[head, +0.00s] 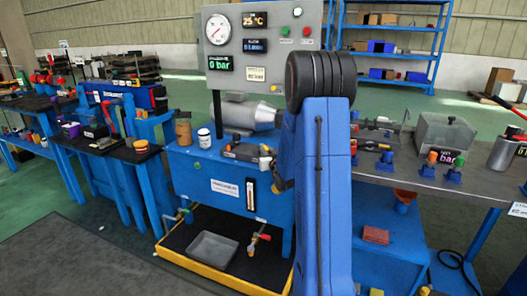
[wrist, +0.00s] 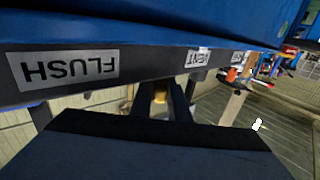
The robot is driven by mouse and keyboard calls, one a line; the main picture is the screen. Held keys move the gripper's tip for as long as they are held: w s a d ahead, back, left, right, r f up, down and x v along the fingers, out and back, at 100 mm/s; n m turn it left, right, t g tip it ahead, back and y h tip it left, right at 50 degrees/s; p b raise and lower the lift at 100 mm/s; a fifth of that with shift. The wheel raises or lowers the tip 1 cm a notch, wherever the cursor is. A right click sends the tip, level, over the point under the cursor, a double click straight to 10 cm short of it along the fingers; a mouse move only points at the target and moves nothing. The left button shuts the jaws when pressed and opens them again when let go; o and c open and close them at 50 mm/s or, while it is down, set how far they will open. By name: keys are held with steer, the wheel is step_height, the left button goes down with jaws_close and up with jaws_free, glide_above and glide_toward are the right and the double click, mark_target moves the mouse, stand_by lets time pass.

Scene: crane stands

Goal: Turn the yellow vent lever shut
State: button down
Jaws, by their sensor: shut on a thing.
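In the wrist view, which looks upside down, my gripper (wrist: 161,92) reaches in under a dark rail of the blue bench. A small patch of yellow, the vent lever (wrist: 132,92), shows at the fingers. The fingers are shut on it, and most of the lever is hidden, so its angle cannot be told. A VENT label (wrist: 197,57) is on the rail close by, and a larger FLUSH label (wrist: 62,67) is to the left. In the head view my blue arm hides the gripper and the yellow lever.
In the head view, a red-handled valve (head: 254,242) hangs at the bench front, above a yellow-edged tray (head: 176,258) holding a grey pan (head: 212,250). A gauge panel (head: 262,40) stands behind. A side bench (head: 425,176) with coloured knobs is to the right. Open floor lies at left.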

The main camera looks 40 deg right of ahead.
steer(key=shift+s+d+n+y, duration=0.1)
steer(key=shift+d+n+y, duration=0.1)
steer(key=shift+n+y, duration=0.4)
steer(key=c, duration=1.7)
jaws_free()
